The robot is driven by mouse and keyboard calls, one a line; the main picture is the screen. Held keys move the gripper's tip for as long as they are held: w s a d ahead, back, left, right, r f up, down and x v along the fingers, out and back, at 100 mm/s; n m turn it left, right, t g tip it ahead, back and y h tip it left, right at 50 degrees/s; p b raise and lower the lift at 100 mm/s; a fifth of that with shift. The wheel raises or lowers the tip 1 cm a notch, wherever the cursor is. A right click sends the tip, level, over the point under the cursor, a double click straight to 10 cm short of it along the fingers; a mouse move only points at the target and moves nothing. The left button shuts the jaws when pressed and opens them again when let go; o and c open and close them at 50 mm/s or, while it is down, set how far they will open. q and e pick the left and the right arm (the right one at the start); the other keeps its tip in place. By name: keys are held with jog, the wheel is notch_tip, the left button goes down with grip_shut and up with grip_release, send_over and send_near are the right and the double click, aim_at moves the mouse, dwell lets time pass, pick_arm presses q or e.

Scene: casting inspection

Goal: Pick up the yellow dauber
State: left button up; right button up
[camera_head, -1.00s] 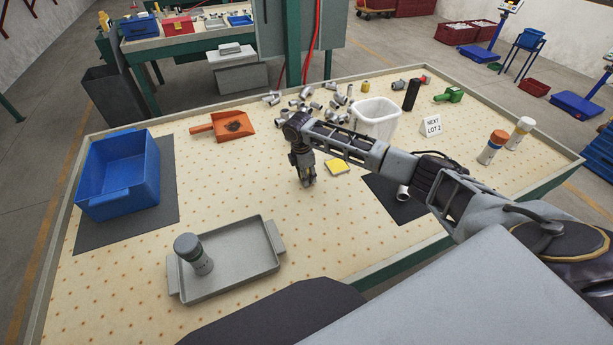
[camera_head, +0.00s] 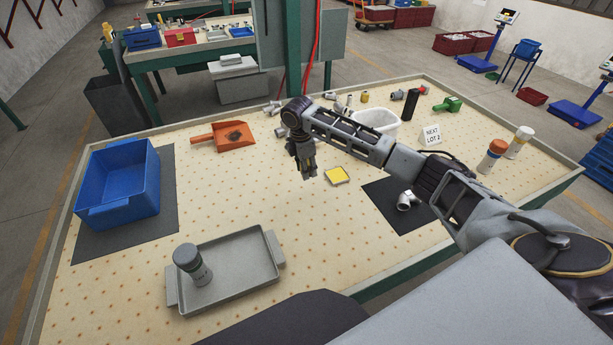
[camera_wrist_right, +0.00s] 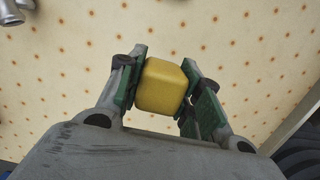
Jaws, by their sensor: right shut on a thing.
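My right gripper (camera_head: 307,172) is over the middle of the table, pointing down. In the right wrist view the gripper (camera_wrist_right: 162,95) is shut on the yellow dauber (camera_wrist_right: 161,86), which shows as a rounded yellow block between the two green-padded fingers. In the head view the dauber is hidden by the gripper, and its exact height above the table cannot be told. My left gripper is not in view.
A flat yellow square (camera_head: 337,175) lies right of the gripper. A blue bin (camera_head: 120,212), an orange scoop (camera_head: 235,135), a white tub (camera_head: 376,122) and metal fittings stand around. The table's front middle is clear.

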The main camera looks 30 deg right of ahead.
jog(key=shift+r, duration=0.75)
jog(key=shift+o, duration=1.3)
jog(key=shift+c, duration=0.8)
jog(key=shift+s+a+r+p, duration=0.1)
jog(key=shift+r+p, duration=0.15)
jog(key=shift+p, duration=0.1)
